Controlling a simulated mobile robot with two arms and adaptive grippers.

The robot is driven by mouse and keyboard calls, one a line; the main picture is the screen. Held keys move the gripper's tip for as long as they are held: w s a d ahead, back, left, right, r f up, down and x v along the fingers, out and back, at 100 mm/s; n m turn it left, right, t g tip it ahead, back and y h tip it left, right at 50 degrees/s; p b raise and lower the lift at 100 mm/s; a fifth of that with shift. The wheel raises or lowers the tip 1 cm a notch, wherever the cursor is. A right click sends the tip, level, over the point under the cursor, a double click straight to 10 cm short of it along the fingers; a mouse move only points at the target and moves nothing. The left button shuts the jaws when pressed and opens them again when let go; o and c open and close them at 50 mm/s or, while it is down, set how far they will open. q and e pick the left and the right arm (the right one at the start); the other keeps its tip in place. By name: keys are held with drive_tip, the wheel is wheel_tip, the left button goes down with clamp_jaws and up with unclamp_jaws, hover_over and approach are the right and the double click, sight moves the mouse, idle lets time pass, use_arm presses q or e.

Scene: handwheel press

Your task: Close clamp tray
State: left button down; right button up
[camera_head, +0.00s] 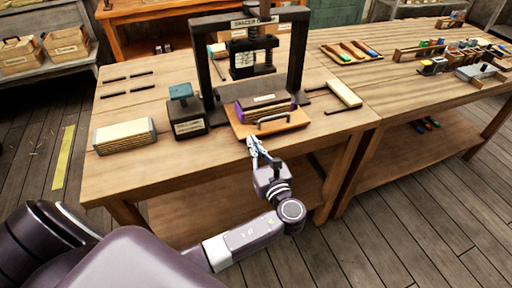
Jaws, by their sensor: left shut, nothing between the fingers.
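The clamp tray (240,127) is an orange-brown wooden tray with a dark bar handle (273,118) along its front. It sits at the front of the black press frame (207,70) on the wooden table, and a purple block with a pale label (264,99) lies on it. My left gripper (253,139) is at the tray's front edge, just below and left of the handle. Its fingers are together and hold nothing. I cannot tell whether the fingertips touch the tray. My right gripper does not show.
A dark box with a teal top (187,115) and a pale stacked block (125,136) stand left of the tray. A second table (400,85) with tools adjoins on the right.

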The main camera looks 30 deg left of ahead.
sight(244, 125)
use_arm(q)
drive_tip(key=shift+w+a, duration=0.25)
drive_tip(key=shift+a, duration=0.05)
drive_tip(key=x, duration=0.8)
drive_tip(key=shift+p, duration=0.3)
drive_tip(key=shift+d, duration=0.1)
